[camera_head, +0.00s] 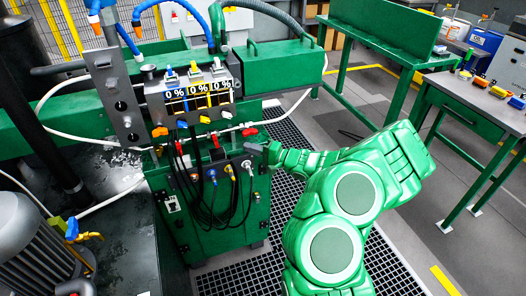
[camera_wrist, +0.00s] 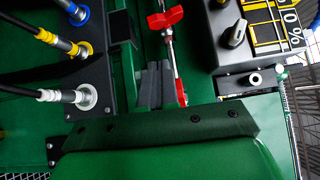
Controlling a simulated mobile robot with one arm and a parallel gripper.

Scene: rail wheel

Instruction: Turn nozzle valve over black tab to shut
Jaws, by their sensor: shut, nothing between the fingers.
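My gripper (camera_head: 262,150) is at the front right of the green machine, fingers pointing at its face. In the wrist view its grey fingers (camera_wrist: 153,84) are together and empty. A red valve handle (camera_wrist: 165,18) sits beyond the fingertips; its rod runs beside them, with no clear contact. In the head view red handles show at the right (camera_head: 249,132), middle (camera_head: 214,140) and left (camera_head: 178,147) of the machine front. I cannot tell which handle belongs to the black tab.
Black hoses (camera_head: 208,205) hang from coloured couplings on the machine front; couplings (camera_wrist: 82,97) also show left in the wrist view. A green workbench (camera_head: 470,105) stands farther right.

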